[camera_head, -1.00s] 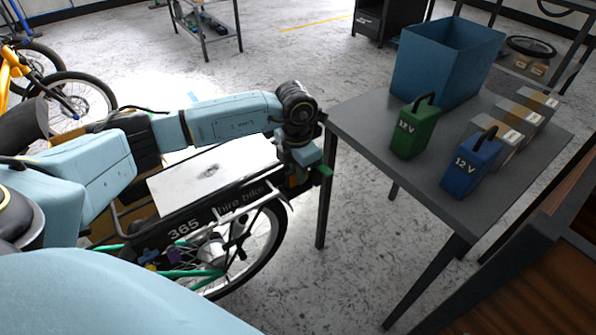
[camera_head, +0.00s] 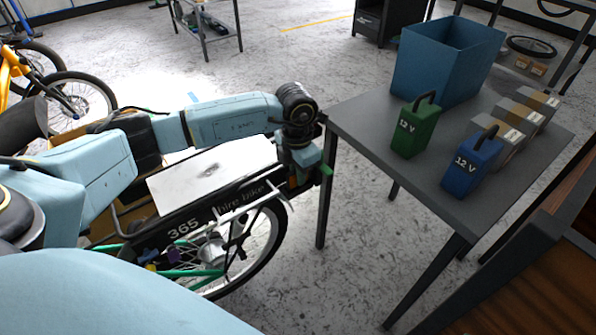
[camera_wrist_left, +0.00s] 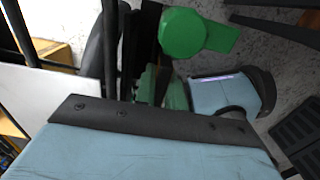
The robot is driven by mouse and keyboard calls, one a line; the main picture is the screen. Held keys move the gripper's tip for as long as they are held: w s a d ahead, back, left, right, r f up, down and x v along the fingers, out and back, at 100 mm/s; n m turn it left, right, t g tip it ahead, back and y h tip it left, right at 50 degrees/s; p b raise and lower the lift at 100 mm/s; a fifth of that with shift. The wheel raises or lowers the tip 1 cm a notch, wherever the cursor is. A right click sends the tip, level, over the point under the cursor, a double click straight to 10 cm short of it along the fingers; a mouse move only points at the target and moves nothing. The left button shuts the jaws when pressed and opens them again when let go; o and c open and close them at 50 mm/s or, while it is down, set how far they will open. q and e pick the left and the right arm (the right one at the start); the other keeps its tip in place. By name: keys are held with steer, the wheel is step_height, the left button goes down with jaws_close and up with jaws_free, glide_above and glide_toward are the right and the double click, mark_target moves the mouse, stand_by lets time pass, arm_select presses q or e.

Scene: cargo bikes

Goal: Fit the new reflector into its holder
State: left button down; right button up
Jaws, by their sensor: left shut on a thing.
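My left gripper (camera_head: 312,178) is at the rear end of the cargo bike (camera_head: 200,215), beside the rear rack and above the back wheel. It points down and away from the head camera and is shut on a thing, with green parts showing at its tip. In the left wrist view, a green rounded part (camera_wrist_left: 200,35) shows beyond the wrist housing. The reflector and its holder cannot be made out; the gripper and wrist hide that spot. I cannot tell whether they touch. My right gripper is not in view.
A grey table (camera_head: 360,125) stands close to the right of the gripper. It holds a blue bin (camera_head: 445,65), a green 12 V battery (camera_head: 415,130), a blue 12 V battery (camera_head: 470,168) and several boxes (camera_head: 527,118). Open floor lies behind the bike.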

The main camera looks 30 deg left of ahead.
arm_select(q)
steer(key=shift+f, duration=0.5)
steer(key=c, duration=1.4)
jaws_free()
